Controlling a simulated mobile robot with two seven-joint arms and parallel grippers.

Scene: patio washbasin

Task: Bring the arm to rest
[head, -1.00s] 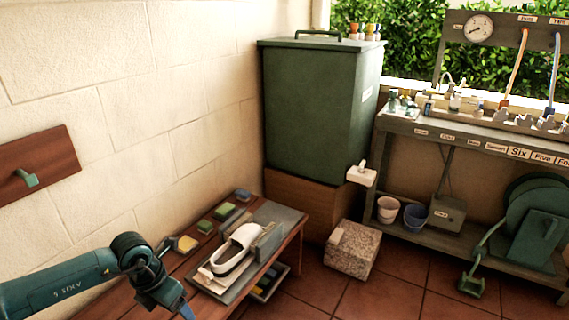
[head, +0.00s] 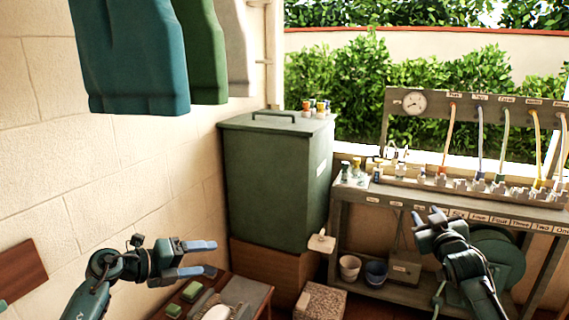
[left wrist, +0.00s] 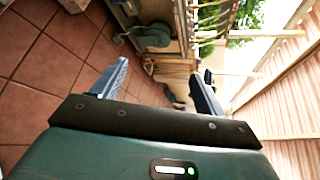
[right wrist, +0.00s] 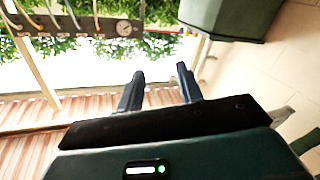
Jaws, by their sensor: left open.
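My left arm comes in from the lower left in the head view, and its gripper (head: 207,258) is open and empty in front of the wall and the green tank. In the left wrist view its two fingers (left wrist: 158,72) stand wide apart with nothing between them. My right gripper (head: 432,216) is raised in front of the long workbench in the head view, pointing up and away. Neither gripper visibly touches anything.
A green tank (head: 275,180) stands in the corner. The workbench (head: 385,196) with a gauge (head: 414,102) and hoses is at the right. A low wooden table (head: 262,290) with a white shoe (head: 216,313) is below my left gripper. Garments (head: 130,60) hang at upper left.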

